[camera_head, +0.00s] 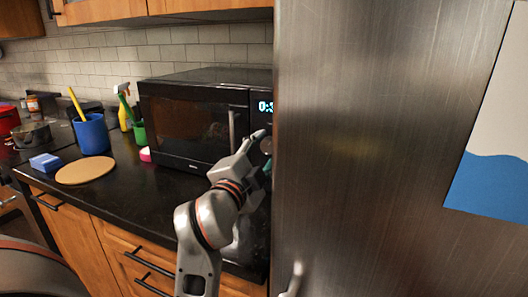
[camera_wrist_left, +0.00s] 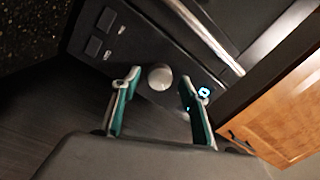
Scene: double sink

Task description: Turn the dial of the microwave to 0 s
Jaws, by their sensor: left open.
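The black microwave (camera_head: 195,120) stands on the counter, its door shut, with a lit display (camera_head: 265,106) at its right whose visible digits start with 0; the rest is cut off by the fridge edge. The round silver dial (camera_wrist_left: 159,77) shows on the control panel in the left wrist view. My left gripper (camera_head: 264,150) is at the panel below the display. In the left wrist view its two teal-padded fingers (camera_wrist_left: 159,88) are open, one on each side of the dial, with visible gaps. Contact cannot be told. My right gripper is not in view.
A large steel fridge (camera_head: 370,120) stands close to the right of the microwave and my left gripper. The microwave's vertical door handle (camera_head: 232,128) is just left of the gripper. A blue cup (camera_head: 91,134), round board (camera_head: 86,170) and sponge (camera_head: 46,162) are farther left.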

